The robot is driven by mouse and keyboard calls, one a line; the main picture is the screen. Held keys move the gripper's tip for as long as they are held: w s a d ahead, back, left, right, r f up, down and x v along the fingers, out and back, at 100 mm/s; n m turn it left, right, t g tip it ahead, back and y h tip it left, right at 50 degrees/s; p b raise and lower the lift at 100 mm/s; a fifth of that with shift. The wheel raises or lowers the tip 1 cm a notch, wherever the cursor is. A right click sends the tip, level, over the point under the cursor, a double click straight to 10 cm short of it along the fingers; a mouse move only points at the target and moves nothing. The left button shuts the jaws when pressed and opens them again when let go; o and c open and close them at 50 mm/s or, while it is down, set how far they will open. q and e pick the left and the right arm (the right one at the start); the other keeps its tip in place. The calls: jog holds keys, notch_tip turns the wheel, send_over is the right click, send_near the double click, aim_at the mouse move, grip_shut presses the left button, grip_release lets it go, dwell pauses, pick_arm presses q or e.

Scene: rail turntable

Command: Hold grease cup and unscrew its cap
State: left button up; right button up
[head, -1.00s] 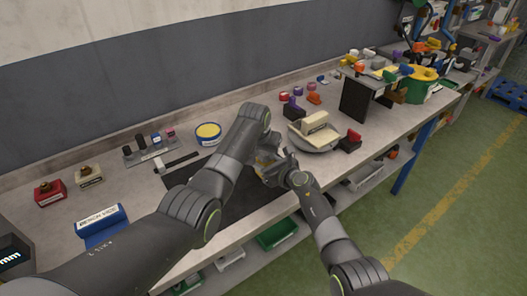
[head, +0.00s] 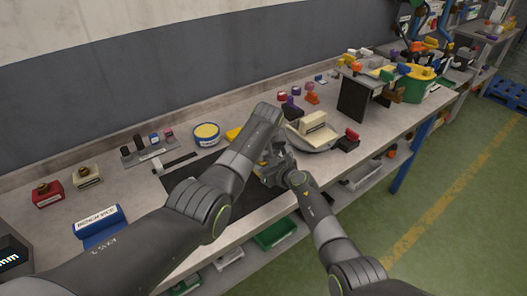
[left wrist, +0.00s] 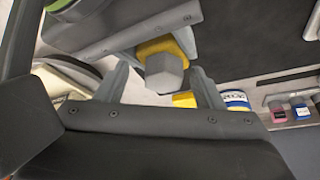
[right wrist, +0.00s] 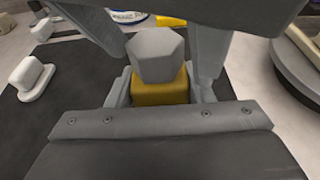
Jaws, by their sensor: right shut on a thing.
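The grease cup has a yellow body (right wrist: 160,91) and a grey six-sided cap (right wrist: 154,54). My right gripper (right wrist: 160,88) is shut on the yellow body, with the cap standing above its fingers. My left gripper (left wrist: 163,82) is open. Its fingers lie on either side of the cap, with gaps visible between them and the cap (left wrist: 166,73) in the left wrist view. In the head view the cup is mostly hidden behind my left arm and the grippers.
A dark mat (head: 181,178) lies on the bench (head: 130,190). A round blue-and-white tin (head: 207,134) and a yellow item (head: 233,133) are behind. A grey round turntable (head: 322,140) bearing a cream block (head: 312,124) is to the right. A blue box (head: 100,226) is at left.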

pick_arm(q)
jog(key=shift+o, duration=0.5)
jog(key=shift+a, duration=0.1)
jog(key=shift+r, duration=2)
jog(key=m, duration=0.1)
jog(key=m+h, duration=0.1)
jog(key=m, duration=0.3)
jog(key=shift+w+a+h, duration=0.1)
jog(key=shift+a+h, duration=0.2)
jog(key=shift+h, duration=0.1)
jog(key=m, duration=0.2)
jog(key=m+g+h, duration=0.1)
jog(key=m, duration=0.1)
jog(key=shift+w+a+m+h, duration=0.15)
jog(key=shift+m+h, duration=0.15)
jog(key=shift+m, duration=0.1)
jog(key=shift+m+g+h, duration=0.3)
jog(key=shift+m+h, duration=0.1)
jog(key=shift+m, duration=0.7)
jog(key=shift+w+f, duration=0.1)
jog(key=shift+f, duration=1.9)
